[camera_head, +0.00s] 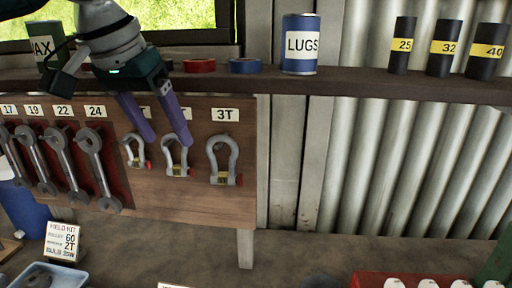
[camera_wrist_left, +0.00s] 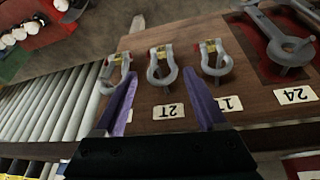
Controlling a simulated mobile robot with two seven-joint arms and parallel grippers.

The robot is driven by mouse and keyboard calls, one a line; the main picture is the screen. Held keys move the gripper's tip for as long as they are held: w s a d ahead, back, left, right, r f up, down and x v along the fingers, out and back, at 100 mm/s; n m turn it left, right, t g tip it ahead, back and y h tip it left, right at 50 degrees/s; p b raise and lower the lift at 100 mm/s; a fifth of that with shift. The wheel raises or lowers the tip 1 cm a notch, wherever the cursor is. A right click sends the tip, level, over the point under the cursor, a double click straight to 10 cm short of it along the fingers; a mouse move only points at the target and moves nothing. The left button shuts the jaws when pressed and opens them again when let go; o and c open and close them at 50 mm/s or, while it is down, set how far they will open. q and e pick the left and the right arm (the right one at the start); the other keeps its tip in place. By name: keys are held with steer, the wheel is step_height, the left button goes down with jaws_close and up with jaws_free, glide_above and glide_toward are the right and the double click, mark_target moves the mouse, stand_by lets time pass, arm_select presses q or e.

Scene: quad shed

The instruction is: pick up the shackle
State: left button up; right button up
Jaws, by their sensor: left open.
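Three grey shackles with red-ended pins hang on the wooden board: the left shackle (camera_head: 135,157), the middle shackle (camera_head: 177,168) and the right shackle (camera_head: 222,176), under the label 3T. In the left wrist view, which is inverted, the middle shackle (camera_wrist_left: 161,76) is by the label 2T (camera_wrist_left: 168,111). My left gripper (camera_head: 169,141) is open and empty, with purple fingers pointing at the board. In the wrist view its fingers (camera_wrist_left: 160,74) appear on either side of the middle shackle; contact cannot be told. The fingers partly hide labels in the head view. My right gripper is not in view.
Several wrenches (camera_head: 60,155) hang left of the shackles. A shelf (camera_head: 350,84) above holds a LUGS can (camera_head: 300,45), tape rolls and black cylinders. A field kit card (camera_head: 62,241), reading 60 and 2T, stands on the bench (camera_head: 300,260) below.

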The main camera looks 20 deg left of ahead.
mark_target(179, 165)
arm_select(q)
steer(key=x, duration=0.2)
steer(key=p+x, duration=0.1)
steer(key=x, duration=0.2)
steer(key=shift+s+a+f+p, duration=0.15)
steer(key=shift+s+f+p, duration=0.05)
steer(key=shift+p, duration=0.1)
steer(key=shift+w+f, duration=0.2)
steer(key=shift+f, duration=0.35)
jaws_close()
